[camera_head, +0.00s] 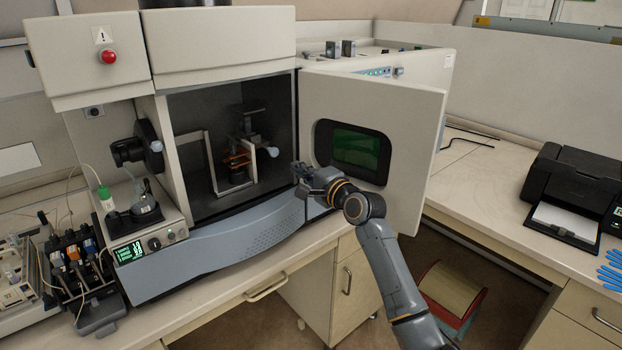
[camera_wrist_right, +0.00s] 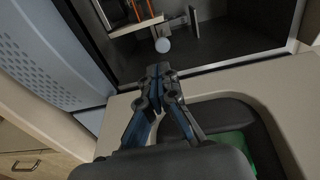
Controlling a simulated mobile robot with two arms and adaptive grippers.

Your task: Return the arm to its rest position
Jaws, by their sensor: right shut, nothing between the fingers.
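My right gripper (camera_head: 302,173) is in front of the open chamber of the spectrometer (camera_head: 185,265), beside the inner side of its open door (camera_head: 412,120). Its fingers are together and empty in the right wrist view (camera_wrist_right: 158,72). The forearm comes up from the lower right in front of the door. The chamber (camera_head: 190,115) holds a metal frame and a torch assembly with orange parts (camera_head: 237,160). A pale round knob end (camera_wrist_right: 163,45) lies just beyond the fingertips in the wrist view, apart from them. My left gripper is not in view.
The door stands swung out to the right, close to my right arm. A black printer (camera_head: 575,190) and blue gloves (camera_head: 612,268) are on the right bench. A pump with tubing (camera_head: 80,265) stands at the left. A red bin (camera_head: 450,295) is on the floor below.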

